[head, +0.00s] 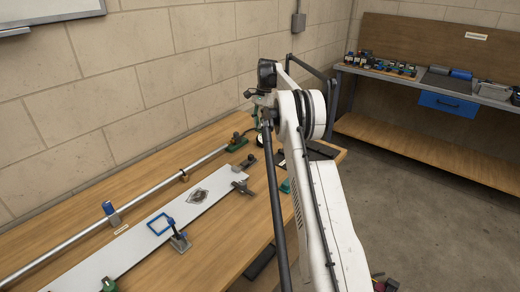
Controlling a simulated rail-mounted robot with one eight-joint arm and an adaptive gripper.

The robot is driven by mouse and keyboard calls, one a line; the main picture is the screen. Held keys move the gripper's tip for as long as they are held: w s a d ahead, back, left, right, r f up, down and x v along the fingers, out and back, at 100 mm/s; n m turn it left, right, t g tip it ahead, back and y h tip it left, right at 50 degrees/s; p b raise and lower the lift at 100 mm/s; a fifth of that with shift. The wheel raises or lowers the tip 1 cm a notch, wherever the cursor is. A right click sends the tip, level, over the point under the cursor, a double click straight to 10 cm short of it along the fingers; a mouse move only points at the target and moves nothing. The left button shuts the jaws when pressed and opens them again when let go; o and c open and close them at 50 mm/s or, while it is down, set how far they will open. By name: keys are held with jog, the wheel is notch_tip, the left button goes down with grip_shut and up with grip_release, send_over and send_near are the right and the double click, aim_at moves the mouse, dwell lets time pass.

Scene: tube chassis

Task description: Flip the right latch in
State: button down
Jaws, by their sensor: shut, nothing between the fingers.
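A long metal tube (140,196) lies along the back of the wooden table. A dark and green fitting (238,142) sits at its right end. A pale flat bar (150,232) runs in front of it, with a dark latch-like clamp (242,187) at its right end. I cannot tell for sure which of these is the right latch, or how its lever stands. My gripper (259,112) is small in the head view, above the table's right end near the tube's end fitting. It looks shut and empty. My own arm partly hides it, so any contact is unclear.
Dark items (322,149) lie at the table's right end. The wall is close behind. A bench with a blue drawer (447,105) is far right.

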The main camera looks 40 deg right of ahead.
jog(key=shift+s+d+f+m, duration=0.15)
jog(key=shift+s+d+f, duration=0.05)
jog(key=shift+d+f, duration=0.35)
jog(key=shift+s+d+f+m, duration=0.15)
jog(key=shift+d+f, duration=0.25)
jog(key=shift+d, duration=0.2)
jog(key=shift+f, duration=0.1)
